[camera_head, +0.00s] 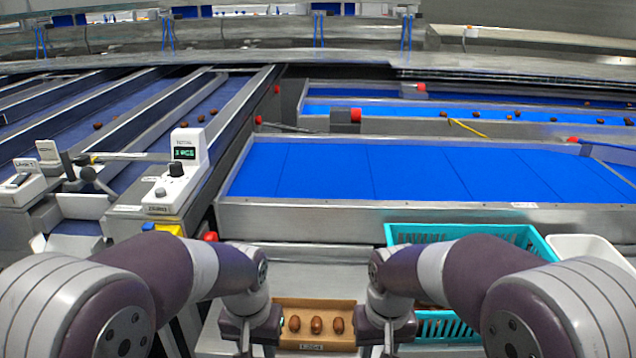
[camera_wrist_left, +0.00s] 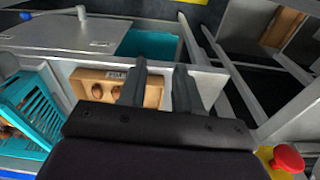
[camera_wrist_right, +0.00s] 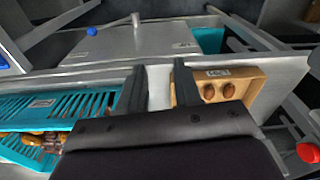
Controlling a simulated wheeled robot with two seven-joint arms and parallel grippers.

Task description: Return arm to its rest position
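My left gripper (camera_head: 250,330) hangs low at the left side of a small tan tray in the head view. In the left wrist view its two fingers (camera_wrist_left: 161,70) stand apart with nothing between them. My right gripper (camera_head: 388,330) hangs at the tray's right side. In the right wrist view its fingers (camera_wrist_right: 159,68) are also apart and empty. Both arms are bent inward at the front. The tray (camera_head: 316,303) holds brown dates, three of them visible in the head view. Its ends are partly hidden by my grippers.
A teal crate (camera_head: 530,238) stands at the right behind my right arm; the right wrist view shows dates in it. A white bin (camera_head: 585,247) is beside it. A blue conveyor (camera_head: 400,172) spans behind. A counter box (camera_head: 188,150) and red button (camera_head: 210,237) are at left.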

